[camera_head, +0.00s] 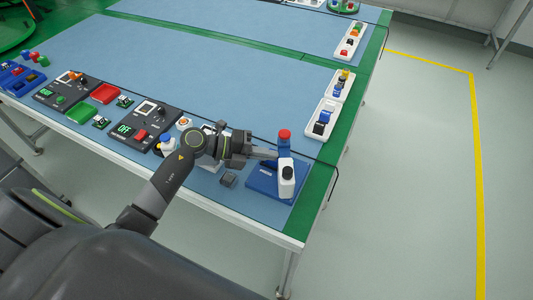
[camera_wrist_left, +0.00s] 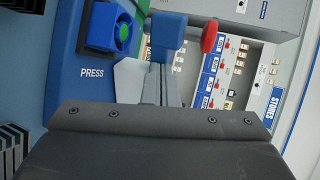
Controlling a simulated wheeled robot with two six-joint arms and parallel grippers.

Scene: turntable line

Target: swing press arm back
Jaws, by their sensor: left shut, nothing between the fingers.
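The press has a blue base (camera_head: 262,184) near the table's front right corner. Its blue press arm (camera_head: 284,148) has a red knob (camera_head: 284,133) at one end, and a white block (camera_head: 287,185) with a black top stands at the front. My left gripper (camera_head: 274,156) is shut and empty, its fingertips beside the blue arm. In the left wrist view, the shut fingers (camera_wrist_left: 161,82) point at the blue arm (camera_wrist_left: 168,32), with the red knob (camera_wrist_left: 209,36) to its right. I cannot tell whether they touch it. The base, marked PRESS (camera_wrist_left: 92,86), shows at left. My right gripper is not seen.
A small grey block (camera_head: 228,179) lies left of the press. Dark panels (camera_head: 138,126) with displays, and red and green trays (camera_head: 105,93), stand further left. White racks (camera_head: 322,121) with coloured parts line the right edge. The table's blue middle (camera_head: 220,75) is clear.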

